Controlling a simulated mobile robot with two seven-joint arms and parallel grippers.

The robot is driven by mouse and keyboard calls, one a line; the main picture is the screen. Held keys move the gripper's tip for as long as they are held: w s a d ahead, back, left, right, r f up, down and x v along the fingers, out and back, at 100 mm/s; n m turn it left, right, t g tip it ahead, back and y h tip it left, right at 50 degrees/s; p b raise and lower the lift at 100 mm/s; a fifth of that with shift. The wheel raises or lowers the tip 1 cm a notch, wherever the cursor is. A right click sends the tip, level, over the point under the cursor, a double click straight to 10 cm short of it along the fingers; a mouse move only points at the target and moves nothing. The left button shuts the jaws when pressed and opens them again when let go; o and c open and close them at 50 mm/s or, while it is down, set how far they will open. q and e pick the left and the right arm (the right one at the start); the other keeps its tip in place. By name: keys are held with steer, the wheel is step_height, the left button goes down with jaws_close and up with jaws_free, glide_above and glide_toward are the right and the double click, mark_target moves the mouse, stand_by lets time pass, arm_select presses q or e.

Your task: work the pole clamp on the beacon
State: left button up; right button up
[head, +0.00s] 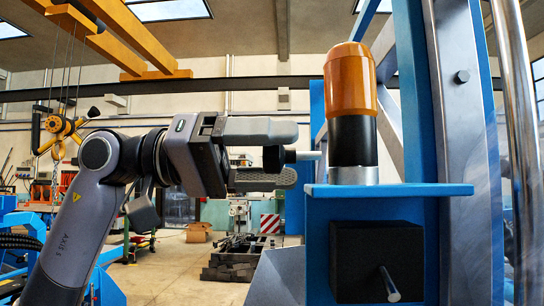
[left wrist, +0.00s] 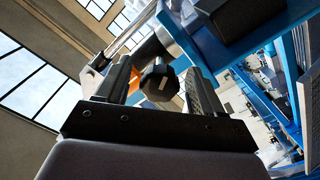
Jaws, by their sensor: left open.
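The beacon (head: 351,100) stands upright on a blue shelf (head: 400,190); it has an orange dome, a black body and a silver base. A black knob (head: 273,158) sits left of the beacon on a thin silver rod (head: 308,155) that points at its black body. I take the knob and rod for the clamp's screw. My left gripper (head: 297,153) is open, one finger above the knob and one below it. In the left wrist view the faceted knob (left wrist: 158,84) lies between the two fingers, with gaps at its sides. My right gripper is not in view.
A grey metal upright (head: 465,130) and a shiny pole (head: 516,130) stand right of the beacon. Open floor and workshop clutter lie behind my left arm.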

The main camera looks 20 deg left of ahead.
arm_select(q)
steer(key=v, duration=0.7)
steer(key=shift+b, duration=0.3)
